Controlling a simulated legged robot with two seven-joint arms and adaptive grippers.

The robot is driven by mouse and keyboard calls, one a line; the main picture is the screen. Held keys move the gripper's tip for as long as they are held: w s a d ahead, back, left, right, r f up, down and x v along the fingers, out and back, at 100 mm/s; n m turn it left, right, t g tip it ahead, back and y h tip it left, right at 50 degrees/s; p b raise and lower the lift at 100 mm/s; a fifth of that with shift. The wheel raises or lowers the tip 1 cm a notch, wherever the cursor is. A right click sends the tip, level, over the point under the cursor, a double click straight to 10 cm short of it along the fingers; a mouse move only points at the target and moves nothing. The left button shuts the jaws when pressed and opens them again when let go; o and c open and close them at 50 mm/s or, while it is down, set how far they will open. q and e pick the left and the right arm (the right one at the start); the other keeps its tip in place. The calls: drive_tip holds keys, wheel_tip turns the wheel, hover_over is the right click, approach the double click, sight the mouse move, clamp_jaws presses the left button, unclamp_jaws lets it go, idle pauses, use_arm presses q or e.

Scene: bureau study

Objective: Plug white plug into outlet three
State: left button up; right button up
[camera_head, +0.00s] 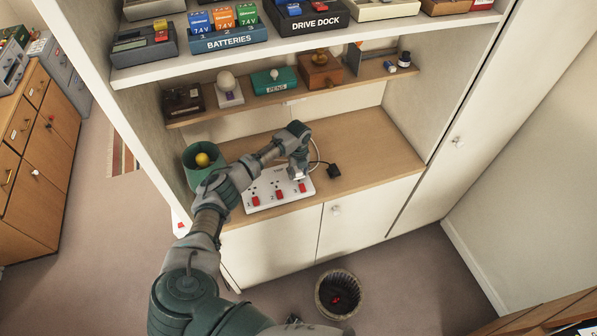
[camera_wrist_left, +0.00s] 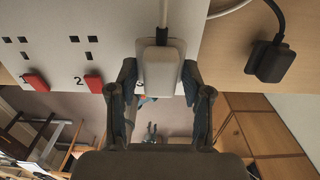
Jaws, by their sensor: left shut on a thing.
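The white power strip (camera_head: 265,203) lies on the wooden desk surface of the cabinet, with three red switches along its front edge. It also fills the upper left of the left wrist view (camera_wrist_left: 60,15), where the labels 1 and 2 show beside their slots. My left gripper (camera_head: 298,174) is over the strip's right end, at outlet three. In the left wrist view it is shut on the white plug (camera_wrist_left: 160,70), whose white cord runs up the picture. The plug and fingers hide outlet three, so I cannot tell whether the prongs are in its slots.
A black plug (camera_head: 333,170) with a dark cord lies on the desk right of the strip. A green pot (camera_head: 197,172) holding a yellow ball stands at the left. A low shelf (camera_head: 280,95) with small items hangs above. The desk's right part is clear.

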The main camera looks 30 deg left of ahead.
use_arm(q)
drive_tip(key=shift+f, duration=0.6)
drive_tip(key=shift+f+b, duration=0.2)
drive_tip(key=shift+b, duration=0.1)
drive_tip(key=shift+d, duration=0.1)
idle(0.8)
drive_tip(key=shift+f, duration=0.4)
drive_tip(key=o, duration=1.2)
drive_tip(key=shift+o, duration=0.2)
